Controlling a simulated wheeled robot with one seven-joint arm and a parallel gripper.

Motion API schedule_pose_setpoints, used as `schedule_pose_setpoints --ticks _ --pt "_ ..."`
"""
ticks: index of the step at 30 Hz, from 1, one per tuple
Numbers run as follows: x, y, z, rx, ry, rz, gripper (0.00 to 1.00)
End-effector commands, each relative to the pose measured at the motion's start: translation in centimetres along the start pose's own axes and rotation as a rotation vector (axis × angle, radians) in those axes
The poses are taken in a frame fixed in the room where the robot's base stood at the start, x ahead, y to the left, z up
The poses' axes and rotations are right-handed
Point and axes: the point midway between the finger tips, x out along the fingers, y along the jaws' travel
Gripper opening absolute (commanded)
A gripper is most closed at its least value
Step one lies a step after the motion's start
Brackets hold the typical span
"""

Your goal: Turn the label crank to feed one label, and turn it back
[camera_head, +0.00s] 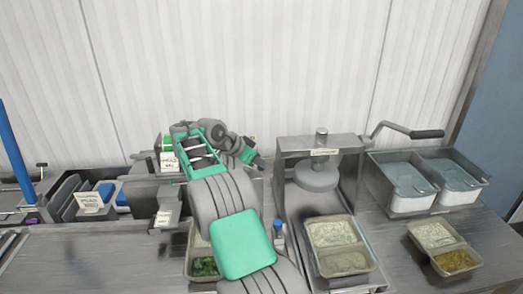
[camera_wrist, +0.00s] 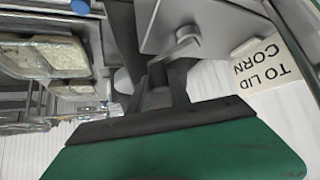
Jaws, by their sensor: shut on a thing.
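My gripper (camera_head: 254,160) is at the back of the counter, left of the press, and my arm reaches across in front of it. In the wrist view its dark fingers (camera_wrist: 160,78) are shut on a small part, taken as the label crank, which the fingers mostly hide. A grey metal plate with a rounded piece (camera_wrist: 187,33) lies just beyond the fingertips. A card reading "TO LID CORN" (camera_wrist: 262,62) stands beside it and appears upside down. The crank's turn angle and any fed label cannot be made out.
A press (camera_head: 322,143) with a side handle (camera_head: 425,133) stands right of my arm. A two-part food tray (camera_head: 372,262) is below it, another (camera_head: 470,244) at right. The front left counter (camera_head: 80,262) is clear.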

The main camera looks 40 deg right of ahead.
Motion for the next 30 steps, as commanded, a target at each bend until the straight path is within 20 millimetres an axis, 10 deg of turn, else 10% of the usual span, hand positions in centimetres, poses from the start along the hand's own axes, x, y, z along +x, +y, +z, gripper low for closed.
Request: schedule_pose_setpoints --ticks 21,22,30 --pt "-0.29 0.15 0.23 0.061 0.0 0.057 0.0" --pt "-0.29 0.15 0.22 0.061 0.0 0.057 0.26" --pt "-0.27 0.15 0.25 0.059 0.0 0.057 0.45"
